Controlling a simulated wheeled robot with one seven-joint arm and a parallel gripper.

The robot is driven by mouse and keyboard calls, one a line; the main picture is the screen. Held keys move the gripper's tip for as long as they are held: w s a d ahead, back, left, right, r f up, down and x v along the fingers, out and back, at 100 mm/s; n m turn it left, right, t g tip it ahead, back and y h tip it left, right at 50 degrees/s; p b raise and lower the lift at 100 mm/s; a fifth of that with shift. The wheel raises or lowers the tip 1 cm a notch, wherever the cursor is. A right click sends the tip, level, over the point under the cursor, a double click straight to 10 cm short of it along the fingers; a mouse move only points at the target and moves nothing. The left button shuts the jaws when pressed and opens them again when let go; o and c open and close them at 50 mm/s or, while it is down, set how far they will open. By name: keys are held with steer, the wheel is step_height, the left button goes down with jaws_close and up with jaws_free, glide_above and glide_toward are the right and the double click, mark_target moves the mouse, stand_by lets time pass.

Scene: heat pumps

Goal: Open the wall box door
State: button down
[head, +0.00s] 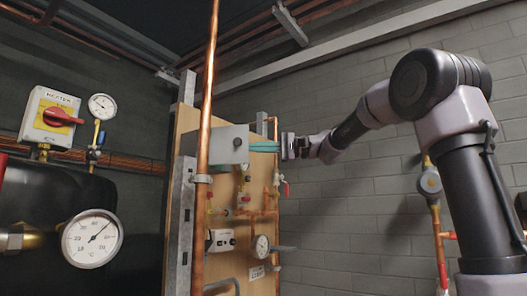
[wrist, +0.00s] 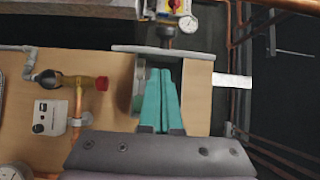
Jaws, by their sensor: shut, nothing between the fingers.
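My gripper (head: 262,147) has teal fingers, shut and empty, reaching from the right to beside the box's right edge. In the wrist view the shut fingers (wrist: 160,75) lie close beside a grey rounded edge (wrist: 139,85), which seems to be part of the box. I cannot tell if they touch.
A vertical copper pipe (head: 206,100) stands in front of the box. Valves, a white control unit (head: 221,240) and a gauge (head: 261,246) sit below on the panel (head: 184,125). A red-handled switch box (head: 52,117) and large dial (head: 92,239) are at left.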

steer(key=shift+s+a+f, duration=0.1)
steer(key=shift+s+a, duration=0.1)
steer(key=shift+s, duration=0.3)
steer(key=shift+s, duration=0.1)
